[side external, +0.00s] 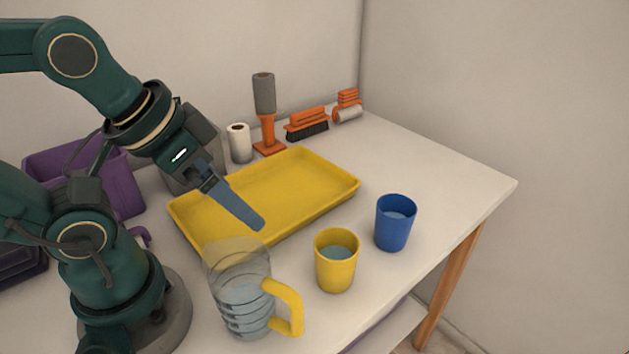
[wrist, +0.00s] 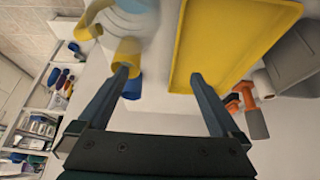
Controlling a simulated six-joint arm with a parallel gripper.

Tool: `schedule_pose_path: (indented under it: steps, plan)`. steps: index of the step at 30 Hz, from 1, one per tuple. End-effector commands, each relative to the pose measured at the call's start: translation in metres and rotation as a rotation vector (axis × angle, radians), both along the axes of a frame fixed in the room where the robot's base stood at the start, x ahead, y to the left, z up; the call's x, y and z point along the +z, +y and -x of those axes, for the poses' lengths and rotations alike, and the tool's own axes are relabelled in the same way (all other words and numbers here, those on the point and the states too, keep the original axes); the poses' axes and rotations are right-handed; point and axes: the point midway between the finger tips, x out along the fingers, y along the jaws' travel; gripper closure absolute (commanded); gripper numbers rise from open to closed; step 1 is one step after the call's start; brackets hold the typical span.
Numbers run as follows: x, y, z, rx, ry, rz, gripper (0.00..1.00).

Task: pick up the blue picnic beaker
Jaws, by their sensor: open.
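The blue picnic beaker (side external: 394,232) stands upright on the white table near its right front edge, with pale blue liquid visible inside. In the wrist view a small part of the blue beaker (wrist: 132,90) shows, mostly hidden behind one finger. My gripper (side external: 256,224) is open and empty, to the left of the beaker and above the yellow tray's near side. In the wrist view my gripper (wrist: 162,76) shows two fingers spread apart with nothing between them.
A yellow cup (side external: 335,270) stands close to the blue beaker, on its left. A clear jug (side external: 238,290) with a yellow handle is nearer the front. The yellow tray (side external: 285,190) lies behind them. Brushes (side external: 307,122) stand at the back. Table right of the beaker is clear.

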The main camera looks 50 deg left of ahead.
Motion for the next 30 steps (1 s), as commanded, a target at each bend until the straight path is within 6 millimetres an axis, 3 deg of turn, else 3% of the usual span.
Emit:
schedule_pose_path:
  steps: [9,17,23,30]
  plan:
    - [0.001,-0.004,0.001,0.026,0.008,0.034,0.0]
    - [0.021,-0.052,-0.01,0.18,0.12,0.376,0.0]
    - [0.035,-0.087,-0.039,0.373,0.323,0.691,0.0]
    - [0.043,-0.106,-0.102,0.67,0.582,1.065,0.0]
